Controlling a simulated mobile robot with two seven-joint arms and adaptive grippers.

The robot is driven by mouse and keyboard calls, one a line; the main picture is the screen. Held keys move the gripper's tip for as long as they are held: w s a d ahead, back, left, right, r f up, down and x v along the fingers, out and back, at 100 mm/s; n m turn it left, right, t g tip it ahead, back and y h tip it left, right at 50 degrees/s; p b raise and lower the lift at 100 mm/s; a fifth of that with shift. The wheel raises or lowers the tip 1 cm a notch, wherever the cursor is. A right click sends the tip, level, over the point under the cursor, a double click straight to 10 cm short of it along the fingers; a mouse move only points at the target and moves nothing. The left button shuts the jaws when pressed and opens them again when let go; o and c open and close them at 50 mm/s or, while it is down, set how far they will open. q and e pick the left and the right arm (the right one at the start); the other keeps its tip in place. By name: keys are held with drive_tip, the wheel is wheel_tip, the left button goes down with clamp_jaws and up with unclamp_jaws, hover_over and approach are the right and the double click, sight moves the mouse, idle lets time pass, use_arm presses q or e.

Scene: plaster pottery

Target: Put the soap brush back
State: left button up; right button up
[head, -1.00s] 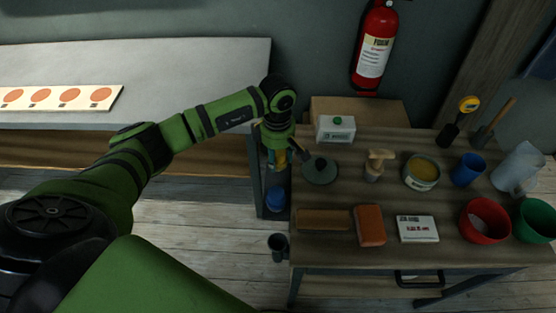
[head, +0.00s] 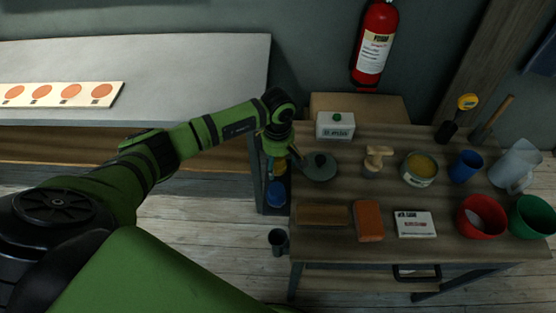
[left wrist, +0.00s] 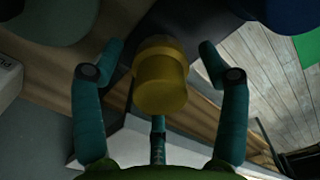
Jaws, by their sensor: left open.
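A pale wooden tool with a broad head (head: 377,161) stands on the workbench; it may be the soap brush, but I cannot tell for sure. My left gripper (head: 282,150) is at the bench's left edge, left of a dark round lidded item (head: 320,167). In the left wrist view the gripper (left wrist: 164,48) is open, its fingers spread around a yellow cylinder (left wrist: 160,80). I cannot tell whether they touch it. The yellow cylinder (head: 280,166) is partly hidden under the gripper in the head view. My right gripper is out of view.
The workbench (head: 440,240) also holds a white carton (head: 335,125), a yellow-filled tin (head: 419,169), a blue cup (head: 465,167), a red bowl (head: 482,217), a green bowl (head: 532,216) and an orange-brown block (head: 369,221). A blue item (head: 276,194) sits below the gripper.

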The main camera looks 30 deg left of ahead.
use_arm(q)
drive_tip(key=shift+r, duration=0.1)
drive_tip(key=shift+r, duration=0.2)
wheel_tip(320, 180, up, 10)
drive_tip(key=b, duration=0.3)
drive_tip(key=shift+r+b, duration=0.2)
drive_tip(key=shift+b, duration=0.1)
drive_tip(key=shift+s+r, duration=0.1)
drive_tip(key=shift+r, duration=0.6)
idle(0.5)
